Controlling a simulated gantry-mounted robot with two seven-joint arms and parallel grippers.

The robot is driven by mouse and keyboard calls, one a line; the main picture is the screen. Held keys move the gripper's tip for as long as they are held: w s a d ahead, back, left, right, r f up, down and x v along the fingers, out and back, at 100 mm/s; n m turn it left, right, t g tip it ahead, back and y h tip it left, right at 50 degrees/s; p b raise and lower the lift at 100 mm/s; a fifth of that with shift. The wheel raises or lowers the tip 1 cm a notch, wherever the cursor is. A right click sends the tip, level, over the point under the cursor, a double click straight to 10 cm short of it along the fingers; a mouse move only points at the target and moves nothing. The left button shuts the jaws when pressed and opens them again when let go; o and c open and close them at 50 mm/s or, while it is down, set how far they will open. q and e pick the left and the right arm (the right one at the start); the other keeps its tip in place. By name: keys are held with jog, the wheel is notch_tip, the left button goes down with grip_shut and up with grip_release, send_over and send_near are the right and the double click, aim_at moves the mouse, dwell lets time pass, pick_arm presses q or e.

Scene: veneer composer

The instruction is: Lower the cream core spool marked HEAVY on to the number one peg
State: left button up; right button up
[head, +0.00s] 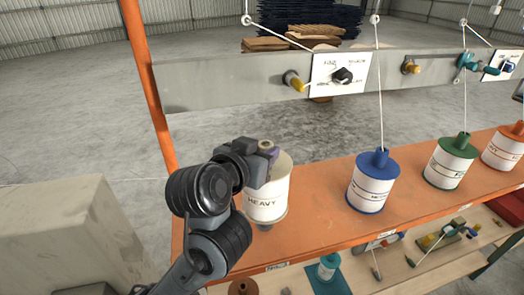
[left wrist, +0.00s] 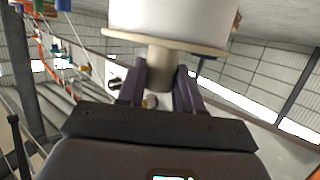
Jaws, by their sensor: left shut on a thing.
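The cream core spool marked HEAVY (head: 266,208) is upright at the left end of the orange shelf. My left gripper (head: 262,158) is shut on the core tube at its top. The left wrist view shows the gripper's two dark fingers (left wrist: 159,88) on either side of the tan core tube (left wrist: 160,66), with the spool's pale body (left wrist: 170,15) beyond its flange. A small grey stub (head: 264,227) shows under the spool; I cannot tell whether it is the peg or the core's lower end. No peg number is readable. My right gripper is out of view.
The orange shelf (head: 315,228) also carries a blue spool (head: 374,182), a green one (head: 450,162) and an orange one (head: 503,148), with threads rising from them. A grey rail (head: 220,88) with a dial plate runs behind. An orange post (head: 148,85) stands at left.

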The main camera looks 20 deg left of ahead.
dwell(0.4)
pick_arm(q)
jog(key=shift+f+b, duration=1.5)
jog(key=shift+f, duration=1)
jog(key=shift+f+b, duration=1.1)
jog(key=shift+f, duration=0.25)
jog(key=o, duration=1.2)
jog(key=shift+r, duration=0.1)
